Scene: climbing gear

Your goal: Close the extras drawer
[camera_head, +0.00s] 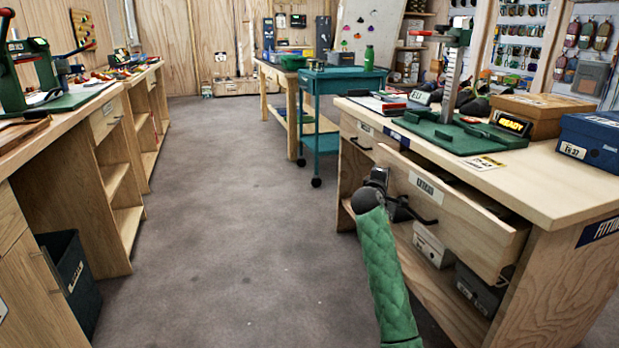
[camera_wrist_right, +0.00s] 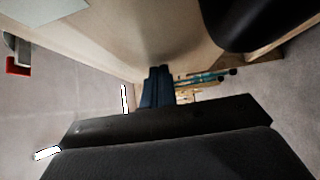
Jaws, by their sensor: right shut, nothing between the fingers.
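The extras drawer (camera_head: 450,212) is a pale wood drawer under the right workbench, with a label on its front and a dark bar handle (camera_head: 418,213). It stands pulled out, with its open inside showing behind the front. My right arm, in a green sleeve, reaches up from the bottom. My right gripper (camera_head: 392,203) is at the left part of the drawer front, near the handle; whether it touches is unclear. In the right wrist view the fingers (camera_wrist_right: 158,80) are together and empty, close to a pale wood surface. My left gripper is not in view.
The right workbench (camera_head: 555,182) carries a green stand, a READY display (camera_head: 512,124) and boxes. Shoe boxes sit on its lower shelf. A teal cart (camera_head: 328,142) stands beyond. Another bench lines the left side. The floor (camera_head: 235,220) between is clear.

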